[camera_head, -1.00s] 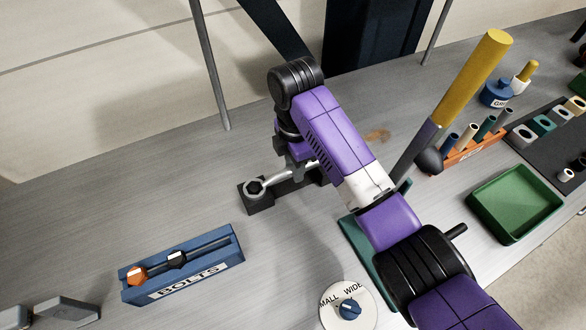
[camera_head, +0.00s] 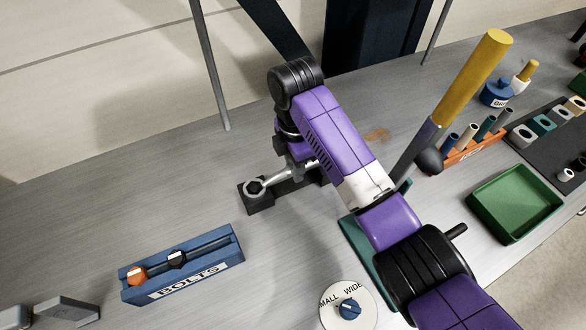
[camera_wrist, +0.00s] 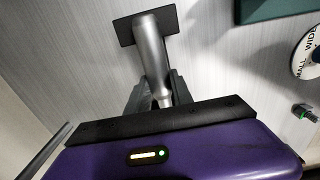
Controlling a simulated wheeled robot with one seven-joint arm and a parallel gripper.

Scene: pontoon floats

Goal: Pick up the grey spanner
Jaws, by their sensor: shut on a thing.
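The grey spanner (camera_head: 275,180) shows its ring end at the left, over a black holder block (camera_head: 259,205) on the grey bench. My gripper (camera_head: 297,172) is shut on the spanner's shaft; my arm partly hides the far part of the tool. In the wrist view the spanner (camera_wrist: 150,55) runs between the two fingers of my gripper (camera_wrist: 158,92), with its far end over the black block (camera_wrist: 126,32). I cannot tell whether the spanner still touches the block.
A blue BOLTS rack (camera_head: 184,267) stands at the front left. A white dial (camera_head: 347,304) lies at the front. A green tray (camera_head: 515,203) and an orange rack (camera_head: 470,152) stand at the right. A yellow-handled tool (camera_head: 472,78) rises beside my arm.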

